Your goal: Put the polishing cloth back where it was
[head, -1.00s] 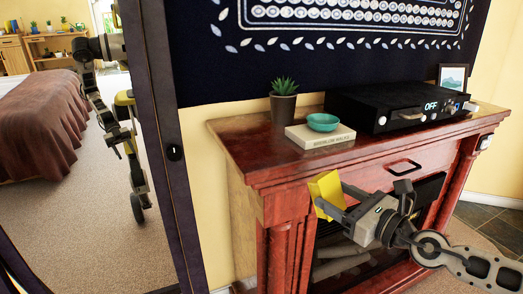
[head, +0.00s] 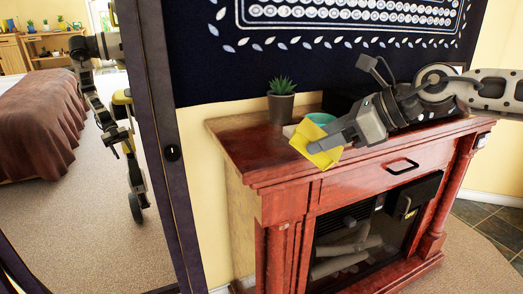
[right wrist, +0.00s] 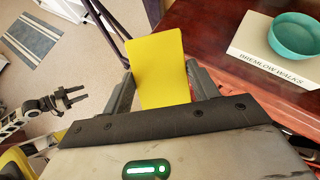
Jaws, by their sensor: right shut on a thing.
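The yellow polishing cloth (head: 322,157) is a flat, stiff-looking piece held between the fingers of my right gripper (head: 328,142). It is tilted in front of the front edge of the red-brown mantelpiece (head: 235,140), about level with its top. In the right wrist view the cloth (right wrist: 158,72) stands out between the two fingers of the right gripper (right wrist: 162,85). My left gripper (right wrist: 70,98) shows at the left of the right wrist view, with its fingers apart and nothing between them.
On the mantelpiece stand a potted succulent (head: 281,102), a teal bowl (right wrist: 293,36) on a book (right wrist: 270,58), and a black box (head: 345,103), partly hidden by my arm. Below is a fireplace with logs (head: 345,248). A dark-framed mirror (head: 160,140) stands at left.

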